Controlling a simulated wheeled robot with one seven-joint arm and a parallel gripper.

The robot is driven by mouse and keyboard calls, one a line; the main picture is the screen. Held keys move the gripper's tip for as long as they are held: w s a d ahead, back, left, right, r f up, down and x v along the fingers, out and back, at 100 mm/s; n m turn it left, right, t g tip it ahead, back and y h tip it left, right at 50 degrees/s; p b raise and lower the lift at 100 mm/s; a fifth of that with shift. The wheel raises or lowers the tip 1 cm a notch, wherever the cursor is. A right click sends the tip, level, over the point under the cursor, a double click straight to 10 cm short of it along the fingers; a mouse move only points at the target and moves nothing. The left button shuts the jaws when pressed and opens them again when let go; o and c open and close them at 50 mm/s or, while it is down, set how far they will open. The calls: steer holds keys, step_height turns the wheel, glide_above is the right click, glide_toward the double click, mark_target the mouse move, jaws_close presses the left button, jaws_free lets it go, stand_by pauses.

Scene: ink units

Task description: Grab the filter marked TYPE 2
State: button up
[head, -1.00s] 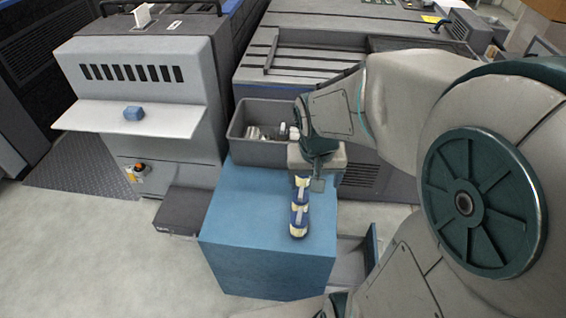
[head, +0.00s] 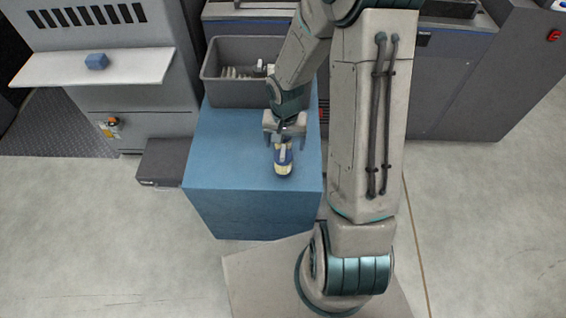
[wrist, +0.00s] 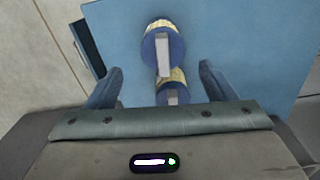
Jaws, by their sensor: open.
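Blue-and-cream cylindrical filters (head: 283,163) stand on the blue cabinet (head: 213,150). In the wrist view I see two, each with a pale grey bar across its blue top: a farther filter (wrist: 162,45) and a nearer filter (wrist: 172,90). No TYPE marking is readable on either. My gripper (head: 285,142) is over the cabinet top, close to the filters, and partly hides them in the head view. In the wrist view its fingers (wrist: 161,70) are spread apart, with the nearer filter in the gap between them, partly hidden by the gripper body. Contact cannot be told.
A grey bin (head: 225,91) with small pale items stands at the cabinet's back. A dark grey box (head: 160,162) is beside the cabinet. The floor in front is clear.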

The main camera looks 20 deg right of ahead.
mark_target(283, 151)
steer(key=shift+f, duration=0.9)
steer(key=f, duration=0.4)
steer(key=shift+s+a+b, duration=0.25)
steer(key=shift+a+b, duration=0.1)
steer(key=shift+b, duration=0.05)
steer(key=shift+f, duration=0.65)
steer(key=c, duration=1.1)
